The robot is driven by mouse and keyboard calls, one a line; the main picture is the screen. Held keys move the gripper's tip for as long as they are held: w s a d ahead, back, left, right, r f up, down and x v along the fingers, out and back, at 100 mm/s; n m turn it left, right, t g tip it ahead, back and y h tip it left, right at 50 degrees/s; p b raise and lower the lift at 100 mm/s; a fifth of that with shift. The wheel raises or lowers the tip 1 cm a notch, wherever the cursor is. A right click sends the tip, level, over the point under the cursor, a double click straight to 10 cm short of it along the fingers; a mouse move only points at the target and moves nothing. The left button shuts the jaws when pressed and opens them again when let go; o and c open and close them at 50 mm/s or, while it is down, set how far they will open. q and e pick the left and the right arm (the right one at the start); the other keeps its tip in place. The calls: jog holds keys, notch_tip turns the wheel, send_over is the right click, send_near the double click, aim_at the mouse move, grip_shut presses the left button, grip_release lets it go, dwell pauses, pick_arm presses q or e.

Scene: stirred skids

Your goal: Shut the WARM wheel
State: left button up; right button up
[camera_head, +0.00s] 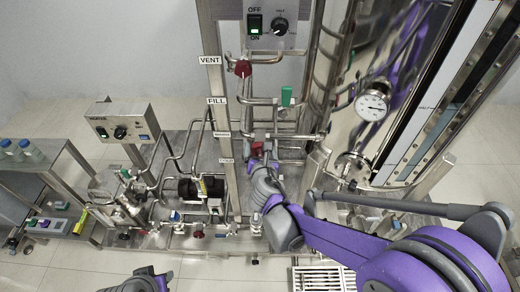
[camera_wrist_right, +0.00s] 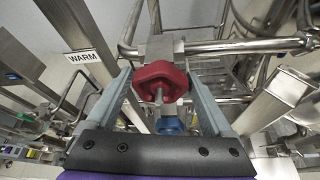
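The WARM wheel (camera_wrist_right: 160,80) is a dark red lobed handwheel on a pipe fitting, to the right of the post with the WARM label (camera_wrist_right: 82,57). In the right wrist view the two grey fingers of my right gripper (camera_wrist_right: 159,72) stand either side of the wheel, apart, with small gaps visible. In the head view my right gripper (camera_head: 257,166) is at the post, just below a red wheel (camera_head: 257,149). My left gripper (camera_head: 142,282) shows only partly at the bottom edge; its fingers are not clear.
Another red wheel (camera_head: 243,68) is higher up by the VENT label (camera_head: 209,60). A pressure gauge (camera_head: 372,106) and steel pipes stand to the right. A control box (camera_head: 122,122) and a trolley (camera_head: 62,165) are at the left. A blue part (camera_wrist_right: 170,125) sits below the wheel.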

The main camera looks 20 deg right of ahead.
jog(key=c, duration=1)
